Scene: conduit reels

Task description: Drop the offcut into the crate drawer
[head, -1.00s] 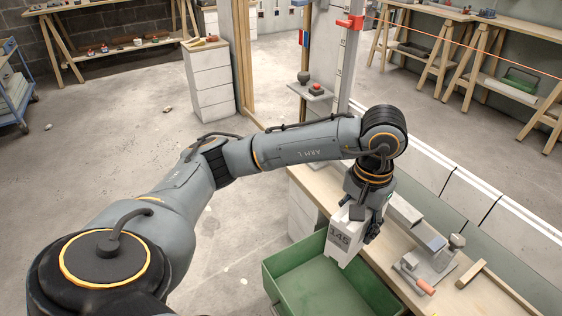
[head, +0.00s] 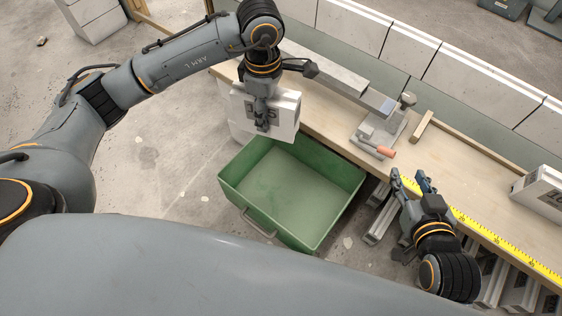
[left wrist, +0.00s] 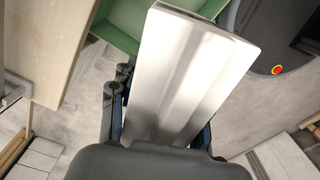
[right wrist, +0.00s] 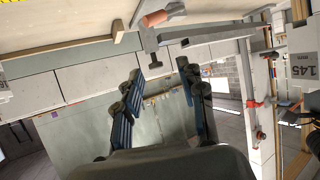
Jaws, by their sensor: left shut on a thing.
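The offcut, a pale white block marked with a number (head: 287,112), is held in my left gripper (head: 262,124), whose fingers are shut on it. In the head view it hangs at the far left corner of the green crate drawer (head: 285,195), overlapping its rim. The drawer is open at the top and looks empty. In the left wrist view the offcut (left wrist: 180,75) hides part of the drawer (left wrist: 118,25). My right gripper (head: 412,184) is open and empty by the bench's front edge; its spread fingers show in the right wrist view (right wrist: 160,90).
The wooden bench (head: 450,170) runs along the drawer's far side. On it are a clamp tool with an orange handle (head: 385,152), a wooden strip (head: 422,126) and a yellow measuring tape (head: 500,240). A metal bracket (head: 380,220) stands right of the drawer.

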